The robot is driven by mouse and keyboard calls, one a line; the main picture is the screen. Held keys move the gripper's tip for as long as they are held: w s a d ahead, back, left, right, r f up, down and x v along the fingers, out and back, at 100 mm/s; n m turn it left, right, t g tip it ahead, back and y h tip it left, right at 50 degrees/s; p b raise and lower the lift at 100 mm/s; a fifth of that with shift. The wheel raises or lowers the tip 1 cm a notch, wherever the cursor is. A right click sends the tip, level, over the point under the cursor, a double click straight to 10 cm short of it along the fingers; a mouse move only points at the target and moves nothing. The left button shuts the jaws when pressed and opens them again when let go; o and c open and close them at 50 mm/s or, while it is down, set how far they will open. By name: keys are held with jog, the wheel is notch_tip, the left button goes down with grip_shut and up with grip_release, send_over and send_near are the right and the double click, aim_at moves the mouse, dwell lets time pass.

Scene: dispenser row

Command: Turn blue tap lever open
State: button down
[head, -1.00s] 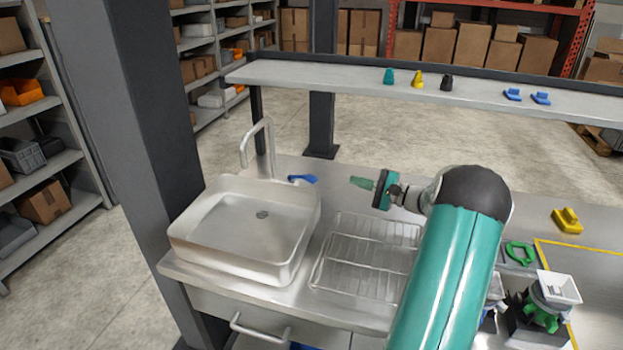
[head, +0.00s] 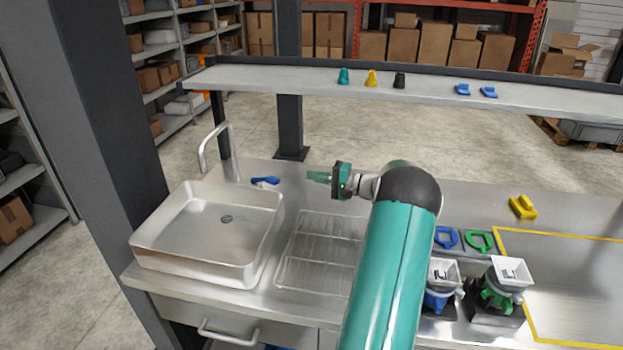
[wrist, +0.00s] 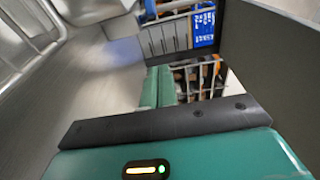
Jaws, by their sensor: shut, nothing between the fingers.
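The blue tap lever (head: 265,181) lies low on the counter, just right of the base of the silver tap (head: 228,155), behind the white sink's back right corner. My gripper (head: 310,176) reaches in from the right, with its green fingers pointing left toward the lever. A short gap separates the fingertips from the lever. The fingers are together and hold nothing; they also show in the wrist view (wrist: 158,87). I cannot make out the lever in the wrist view.
The white sink (head: 160,225) is at the left, with a wire rack (head: 300,262) beside it. A raised shelf (head: 430,90) runs along the back, holding small coloured parts. Two dispensers, blue (head: 440,290) and green (head: 497,292), stand right of my arm. A dark post (head: 90,130) rises at the left.

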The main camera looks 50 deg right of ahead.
jog(key=w+a, duration=0.6)
dwell(0.3)
jog(key=shift+w+a, duration=0.15)
jog(key=shift+a, duration=0.05)
